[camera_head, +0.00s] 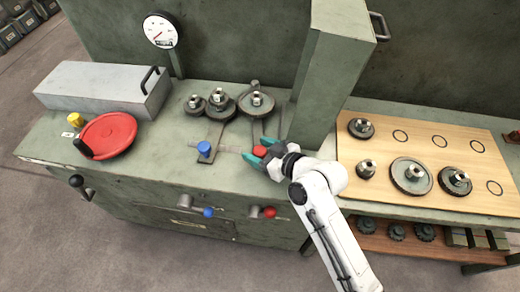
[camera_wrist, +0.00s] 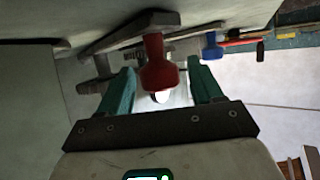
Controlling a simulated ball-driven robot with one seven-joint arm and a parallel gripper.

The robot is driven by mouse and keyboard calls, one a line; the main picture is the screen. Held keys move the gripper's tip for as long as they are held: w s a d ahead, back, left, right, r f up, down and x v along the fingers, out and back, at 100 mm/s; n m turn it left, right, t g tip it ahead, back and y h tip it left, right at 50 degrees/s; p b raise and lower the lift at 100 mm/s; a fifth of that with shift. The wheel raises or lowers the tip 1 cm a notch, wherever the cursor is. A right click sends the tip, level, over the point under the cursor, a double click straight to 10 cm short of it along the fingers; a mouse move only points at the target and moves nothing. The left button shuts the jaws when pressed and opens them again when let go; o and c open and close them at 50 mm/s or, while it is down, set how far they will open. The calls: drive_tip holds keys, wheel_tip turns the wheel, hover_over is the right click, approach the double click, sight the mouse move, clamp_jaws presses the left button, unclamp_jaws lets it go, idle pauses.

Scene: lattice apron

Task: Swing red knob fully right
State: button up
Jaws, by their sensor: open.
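A red knob (camera_head: 260,152) stands on the green bench top, on the end of a grey lever. My gripper (camera_head: 258,154) is open around it, with one teal finger on each side. In the wrist view the red knob (camera_wrist: 155,68) shows between the spread fingers, with a gap on both sides and its lever behind it. A second red knob (camera_head: 269,212) sits on the front face of the bench, below my gripper. I cannot tell from the pictures which red knob the task means.
A blue knob (camera_head: 204,149) stands left of my gripper, and another blue knob (camera_head: 208,212) is on the front face. Gears (camera_head: 222,106) stand behind. A tall green column (camera_head: 325,85) rises close behind my wrist. A red handwheel (camera_head: 108,135) lies at left.

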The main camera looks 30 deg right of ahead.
drive_tip(key=shift+s, duration=0.1)
drive_tip(key=b+v, duration=0.1)
drive_tip(key=v, duration=0.9)
drive_tip(key=shift+s+d+r, duration=0.15)
drive_tip(key=shift+s+r, duration=0.05)
drive_tip(key=shift+s, duration=0.1)
